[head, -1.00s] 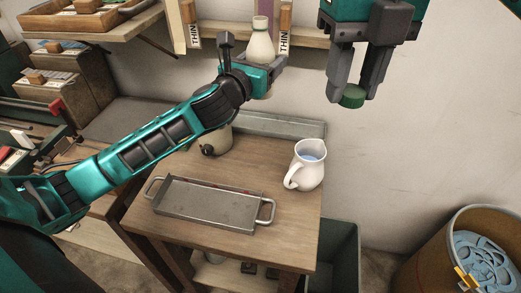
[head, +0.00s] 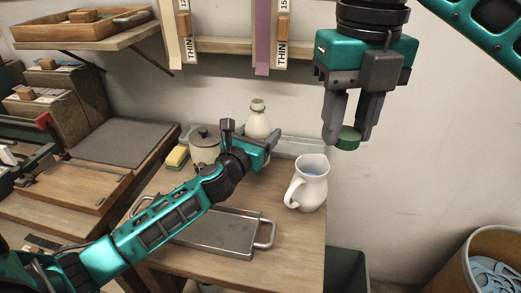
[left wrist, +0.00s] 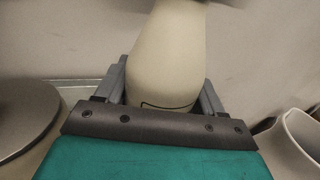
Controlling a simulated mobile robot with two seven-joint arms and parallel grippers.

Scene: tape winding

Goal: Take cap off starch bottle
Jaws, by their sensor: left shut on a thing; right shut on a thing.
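The starch bottle (head: 257,120) is cream-coloured and upright at the back of the table. Its neck is open at the top. My left gripper (head: 270,146) is around its lower body and shut on it; in the left wrist view the bottle (left wrist: 168,60) stands between the two fingers. The green cap (head: 349,138) is off the bottle, to its right and apart from it. My right gripper (head: 348,132) is shut on the cap and holds it in the air above the white jug. Whether the bottle's base touches the table is hidden by my left gripper.
The white jug (head: 309,184) with bluish liquid stands right of my left gripper. A metal tray (head: 222,233) lies in front. A lidded pot (head: 204,146) and a yellow sponge (head: 177,157) are left of the bottle. Shelves and hanging strips are behind.

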